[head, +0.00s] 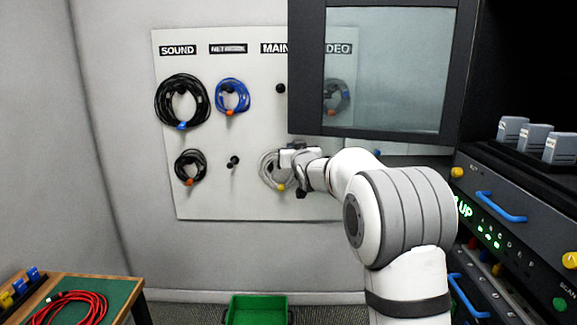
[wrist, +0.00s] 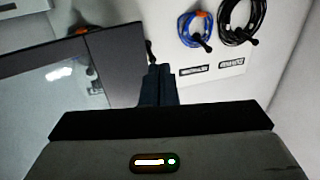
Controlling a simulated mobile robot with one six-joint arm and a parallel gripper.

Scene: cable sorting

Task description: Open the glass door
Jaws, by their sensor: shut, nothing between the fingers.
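The glass door (head: 470,60) has a dark frame around a see-through pane (head: 390,70). In the head view it stands swung out to the left from the dark rack, with the pegboard wall showing through it. My gripper (head: 299,175) is just below the door's lower left corner in that view. In the wrist view my shut fingers (wrist: 158,82) are empty, close beside the door's dark frame (wrist: 118,65). I cannot tell whether they touch it. The door's handle is not clear in either view.
The rack (head: 510,210) with blue handles stands at the right. A white board (head: 230,200) with hanging cable coils is behind my gripper. A green bin (head: 257,309) is on the floor, and a table (head: 125,290) with a red cable (head: 75,308) is at lower left.

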